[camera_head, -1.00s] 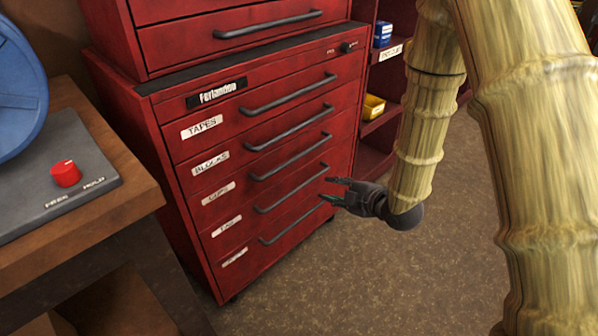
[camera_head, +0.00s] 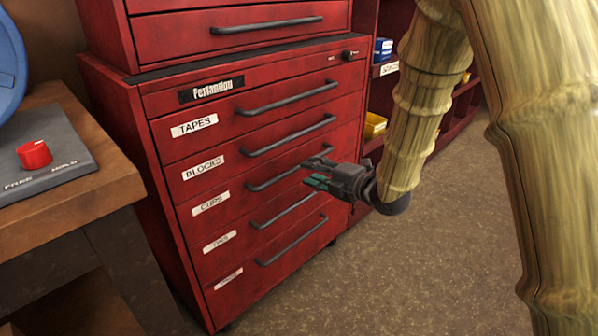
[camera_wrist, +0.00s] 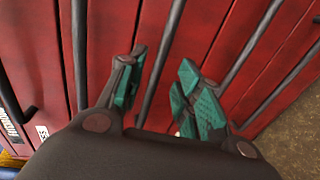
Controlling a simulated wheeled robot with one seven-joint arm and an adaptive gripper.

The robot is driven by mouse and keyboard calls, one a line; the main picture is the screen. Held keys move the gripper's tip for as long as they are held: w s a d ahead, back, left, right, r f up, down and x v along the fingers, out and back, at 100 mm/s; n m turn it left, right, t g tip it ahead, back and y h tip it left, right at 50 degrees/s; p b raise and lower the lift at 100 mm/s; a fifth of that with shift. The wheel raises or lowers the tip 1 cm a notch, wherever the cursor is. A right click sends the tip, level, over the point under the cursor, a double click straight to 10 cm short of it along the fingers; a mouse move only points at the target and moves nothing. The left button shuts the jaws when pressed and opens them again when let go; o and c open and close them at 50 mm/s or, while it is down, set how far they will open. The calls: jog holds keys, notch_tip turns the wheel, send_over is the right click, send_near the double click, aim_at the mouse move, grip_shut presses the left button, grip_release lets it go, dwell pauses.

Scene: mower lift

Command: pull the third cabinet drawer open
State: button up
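The red cabinet's third drawer (camera_head: 237,197), labelled CUPS or similar, is shut in the head view. Its dark bar handle (camera_head: 265,184) runs across the front, and my gripper hides its right part. My gripper (camera_head: 316,172) is open and empty in front of that handle's right half. In the wrist view, my gripper's green-padded fingers (camera_wrist: 162,62) are apart, one on each side of what looks like this handle (camera_wrist: 161,40). The bar appears beyond or between the tips; I cannot tell how deep, and no grip shows.
The BLOCKS drawer handle (camera_head: 290,136) is just above and the fourth drawer handle (camera_head: 282,210) just below. A workbench (camera_head: 85,200) with a red knob (camera_head: 34,154) stands at left. Red shelves with a yellow bin (camera_head: 375,125) are behind. Floor in front is free.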

aim_at(299, 167)
jog(key=shift+b+x, duration=0.8)
jog(key=shift+x, duration=2.3)
grip_shut()
